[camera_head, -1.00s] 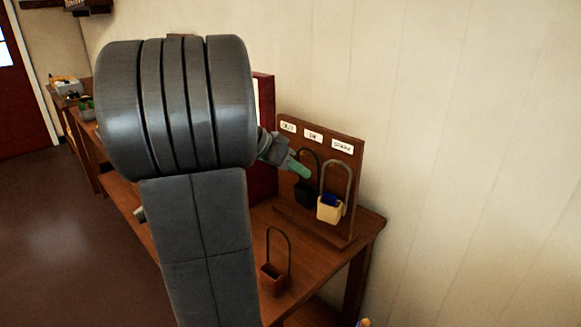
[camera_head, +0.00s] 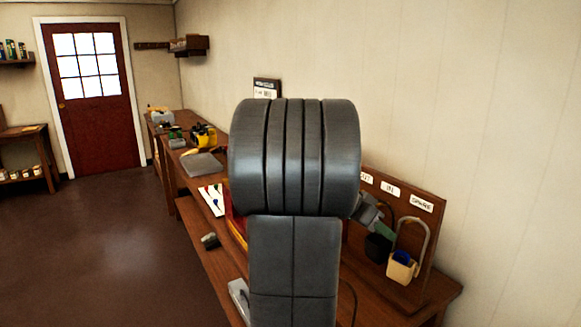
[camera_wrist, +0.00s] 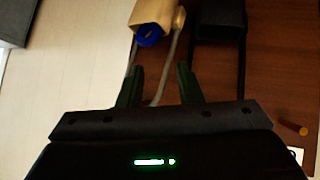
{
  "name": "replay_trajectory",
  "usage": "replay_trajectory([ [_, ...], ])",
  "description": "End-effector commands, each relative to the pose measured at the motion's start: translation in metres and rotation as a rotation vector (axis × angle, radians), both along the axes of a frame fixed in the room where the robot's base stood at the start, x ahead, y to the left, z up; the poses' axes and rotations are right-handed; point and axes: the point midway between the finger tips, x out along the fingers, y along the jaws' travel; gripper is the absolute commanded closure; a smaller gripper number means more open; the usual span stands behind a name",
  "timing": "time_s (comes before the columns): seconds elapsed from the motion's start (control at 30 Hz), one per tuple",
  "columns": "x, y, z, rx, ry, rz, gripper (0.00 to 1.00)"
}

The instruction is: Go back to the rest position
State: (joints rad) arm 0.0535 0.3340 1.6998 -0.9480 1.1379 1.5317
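In the head view, my gripper (camera_head: 384,231) shows only in part at the labelled wooden board (camera_head: 432,232), with my arm in front. In the wrist view its two green fingers (camera_wrist: 160,68) are apart. A black padlock-shaped piece (camera_head: 377,247) is close by the fingers in the head view. A tan one (camera_head: 402,270) with a grey loop and blue part stands to its right. The wrist view shows the tan one (camera_wrist: 155,13) upper left and the black one (camera_wrist: 218,20) upper right. The grey loop appears between the fingers; I cannot tell whether they touch.
The wooden bench (camera_head: 433,302) runs along the wall. A grey flat object (camera_head: 202,164) and a yellow-black item (camera_head: 203,136) lie farther along it. A red door (camera_head: 100,120) stands at the back. Open floor (camera_head: 90,250) lies on the left.

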Motion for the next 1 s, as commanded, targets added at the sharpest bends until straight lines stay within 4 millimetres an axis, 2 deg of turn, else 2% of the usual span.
replay_trajectory([
  [0.13,0.002,-0.019,-0.016,0.0,0.003,-0.003,0.68],
  [0.37,0.005,-0.033,-0.03,0.0,0.0,0.0,0.68],
  [0.77,0.006,-0.035,-0.031,0.001,0.0,0.001,0.68],
  [1.0,-0.001,-0.029,-0.023,0.026,0.006,0.02,0.68],
])
